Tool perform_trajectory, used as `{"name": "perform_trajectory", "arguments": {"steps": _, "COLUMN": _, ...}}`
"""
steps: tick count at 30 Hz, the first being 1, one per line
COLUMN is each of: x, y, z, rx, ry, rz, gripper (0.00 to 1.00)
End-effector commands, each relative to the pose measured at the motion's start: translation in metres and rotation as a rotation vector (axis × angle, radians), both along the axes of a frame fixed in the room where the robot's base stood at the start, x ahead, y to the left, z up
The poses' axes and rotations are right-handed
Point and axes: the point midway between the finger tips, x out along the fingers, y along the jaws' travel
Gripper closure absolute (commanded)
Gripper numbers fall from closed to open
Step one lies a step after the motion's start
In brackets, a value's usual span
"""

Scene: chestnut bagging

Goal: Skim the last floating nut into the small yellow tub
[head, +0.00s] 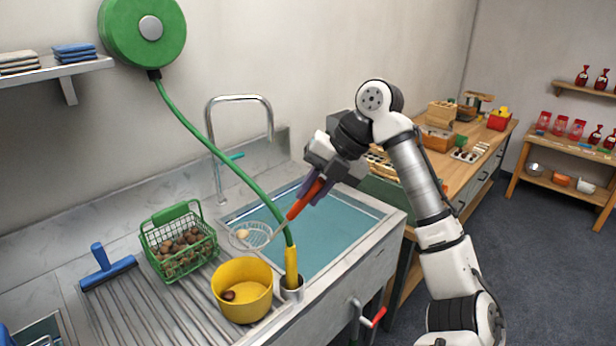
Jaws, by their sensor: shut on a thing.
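My gripper (312,190), with purple fingers, is shut on the red handle of a skimmer (302,203). It is above the sink (340,234), which is filled with teal water. The skimmer's round wire bowl (262,236) is at the sink's left end, behind the yellow tub. A pale nut (242,234) shows at the left side of the wire bowl and seems to lie in it; its exact contact is too small to tell. The small yellow tub (258,305) stands upright on the ribbed drainboard with a dark brown nut (229,295) inside.
A green basket of chestnuts (150,240) and a blue squeegee (108,272) are left of the tub. The tap (212,150) rises behind the sink.

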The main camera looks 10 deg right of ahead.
Motion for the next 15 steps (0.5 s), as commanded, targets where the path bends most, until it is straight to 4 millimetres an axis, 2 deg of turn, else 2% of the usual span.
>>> {"name": "perform_trajectory", "arguments": {"steps": 5, "x": 0.000, "y": 0.000, "z": -0.005, "rx": 0.000, "ry": -0.001, "rz": -0.002, "gripper": 1.00}}
{"name": "perform_trajectory", "arguments": {"steps": 15, "x": 0.000, "y": 0.000, "z": -0.029, "rx": -0.001, "ry": 0.000, "rz": -0.003, "gripper": 1.00}}
